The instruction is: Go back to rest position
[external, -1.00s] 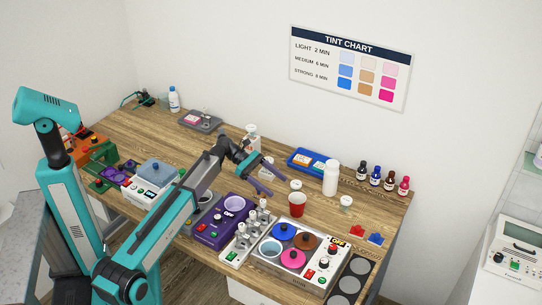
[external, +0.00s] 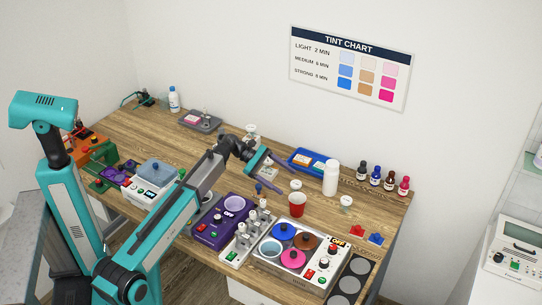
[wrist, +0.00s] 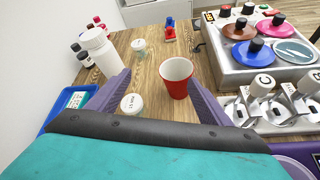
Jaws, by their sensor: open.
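My gripper (external: 285,180) is open and empty, held above the middle of the wooden table. Its two purple fingers also show in the wrist view (wrist: 160,82), spread wide apart. A red cup (external: 297,204) stands upright on the table, in front of and below the fingertips. In the wrist view the red cup (wrist: 176,82) appears between the fingers, near the right one, and nothing is gripped. My arm reaches in from the lower left.
A white bottle (external: 330,178), a blue tray (external: 292,165) and small dark bottles (external: 375,176) stand toward the back. A white-lidded jar (wrist: 132,104) is below the fingers. A burner unit (external: 262,262) with coloured lids and a purple device (external: 232,207) stand in front.

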